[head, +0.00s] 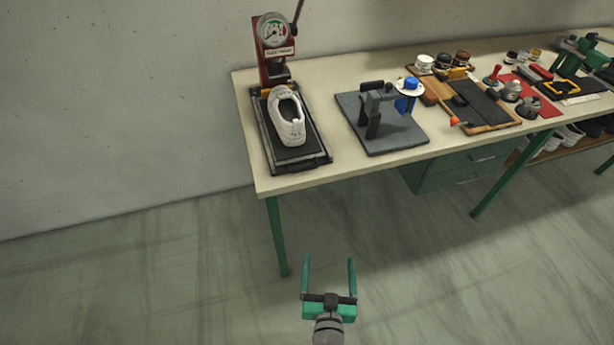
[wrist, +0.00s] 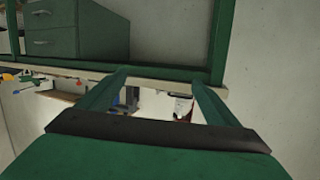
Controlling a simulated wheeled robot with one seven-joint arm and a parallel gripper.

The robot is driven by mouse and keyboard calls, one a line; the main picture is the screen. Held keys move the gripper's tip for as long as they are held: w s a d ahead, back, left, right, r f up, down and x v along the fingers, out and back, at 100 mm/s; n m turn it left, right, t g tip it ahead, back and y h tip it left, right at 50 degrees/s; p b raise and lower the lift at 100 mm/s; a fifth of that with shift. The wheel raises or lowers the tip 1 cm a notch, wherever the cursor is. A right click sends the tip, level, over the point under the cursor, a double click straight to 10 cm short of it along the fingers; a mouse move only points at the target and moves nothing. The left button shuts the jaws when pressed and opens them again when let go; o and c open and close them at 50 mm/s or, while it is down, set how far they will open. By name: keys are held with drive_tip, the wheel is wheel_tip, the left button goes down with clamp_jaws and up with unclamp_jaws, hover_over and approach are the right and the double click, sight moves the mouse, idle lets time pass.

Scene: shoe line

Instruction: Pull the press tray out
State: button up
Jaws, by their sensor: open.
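The press (head: 273,50) is red with a round gauge and stands at the left end of the workbench. Its dark press tray (head: 313,158) lies flat on the bench in front of it, with a white shoe (head: 287,117) resting on it. My gripper (head: 329,262) is open and empty, above the floor in front of the bench, well apart from the tray. In the wrist view my two green fingers (wrist: 158,80) are spread, and the bench appears upside down beyond them. The tray cannot be made out clearly there.
A grey plate fixture (head: 400,142) with a blue part stands right of the tray. Farther right are a brush board, tins and tools. The bench (head: 262,183) has green legs, one near my gripper, and green drawers (head: 470,168) beneath. The floor in front is clear.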

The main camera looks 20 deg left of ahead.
drive_tip(key=w+a+r+n+y, duration=0.2)
drive_tip(key=w+a+r, duration=0.1)
drive_tip(key=w, duration=0.4)
drive_tip(key=n+y, duration=0.3)
drive_tip(key=y, duration=0.1)
approach(304, 171)
drive_tip(key=x, duration=0.7)
drive_tip(key=shift+w+a, duration=0.15)
drive_tip(key=shift+w, duration=0.2)
drive_tip(key=shift+c, duration=0.7)
